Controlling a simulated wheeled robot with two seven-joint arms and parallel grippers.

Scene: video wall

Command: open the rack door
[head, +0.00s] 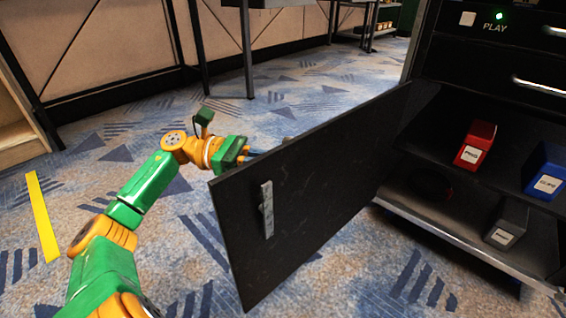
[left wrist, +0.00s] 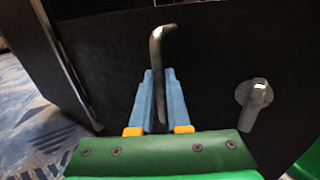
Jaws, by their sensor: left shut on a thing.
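The black rack door (head: 318,180) stands swung well out from the rack in the head view, its right edge at the rack. A metal latch plate (head: 267,209) is on the face towards me. My left gripper (head: 252,154) is at the far face of the door, its fingertips mostly hidden behind the panel. In the left wrist view its blue fingers (left wrist: 160,98) are shut on a grey bar handle (left wrist: 157,50) that stands out from the door (left wrist: 215,55). A grey latch knob (left wrist: 254,98) is to the right of the handle. My right gripper is not in view.
The open rack shelf (head: 470,228) holds a red box (head: 475,146), a blue box (head: 549,172) and a grey box (head: 507,222). A dark panel marked PLAY (head: 494,27) is above. Patterned carpet left of the door is clear, with a yellow floor strip (head: 43,216).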

